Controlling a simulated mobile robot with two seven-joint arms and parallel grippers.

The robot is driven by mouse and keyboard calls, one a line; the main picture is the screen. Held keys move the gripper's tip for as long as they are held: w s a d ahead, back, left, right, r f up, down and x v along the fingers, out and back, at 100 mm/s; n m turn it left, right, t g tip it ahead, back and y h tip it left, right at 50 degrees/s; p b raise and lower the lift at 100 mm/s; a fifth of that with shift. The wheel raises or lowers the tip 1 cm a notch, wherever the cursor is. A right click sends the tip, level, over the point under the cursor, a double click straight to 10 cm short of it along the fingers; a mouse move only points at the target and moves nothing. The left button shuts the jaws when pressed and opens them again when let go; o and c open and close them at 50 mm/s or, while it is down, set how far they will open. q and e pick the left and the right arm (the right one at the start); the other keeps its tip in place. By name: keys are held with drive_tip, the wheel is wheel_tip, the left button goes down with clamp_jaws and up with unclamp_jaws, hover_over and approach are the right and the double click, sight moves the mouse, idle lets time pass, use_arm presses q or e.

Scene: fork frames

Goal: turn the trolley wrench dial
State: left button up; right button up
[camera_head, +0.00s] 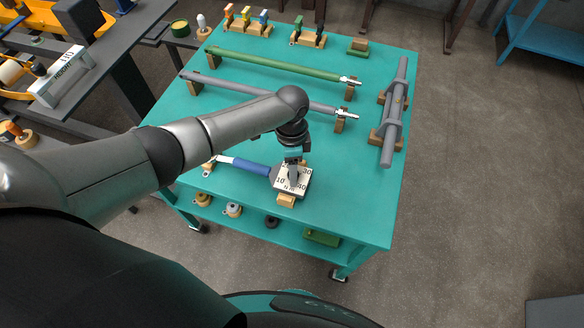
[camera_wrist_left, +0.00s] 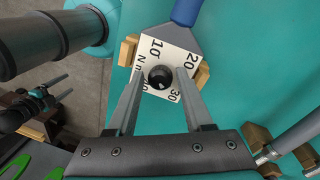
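The torque wrench (camera_head: 245,165) lies on the teal trolley top with its blue handle to the left. Its dial is a white square plate (camera_head: 303,184) with numbers from 10 to 40. In the left wrist view the plate (camera_wrist_left: 175,55) carries a round black knob (camera_wrist_left: 160,77). My left gripper (camera_head: 292,180) points down over the dial. In the left wrist view its fingers (camera_wrist_left: 161,72) are apart, one on each side of the knob; I cannot tell whether they touch it. My right gripper (camera_wrist_left: 62,91) is open and empty, away at the left wrist view's left edge.
The trolley (camera_head: 350,205) has small wooden blocks under the wrench. Long green (camera_head: 270,63) and grey (camera_head: 225,88) wrenches lie behind, and a grey bar (camera_head: 395,110) lies at the right. A lower shelf holds small parts.

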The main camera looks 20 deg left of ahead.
use_arm(q)
wheel_tip(320, 180, up, 15)
drive_tip(key=w+p, duration=0.2)
drive_tip(key=shift+a, duration=0.4)
idle(0.4)
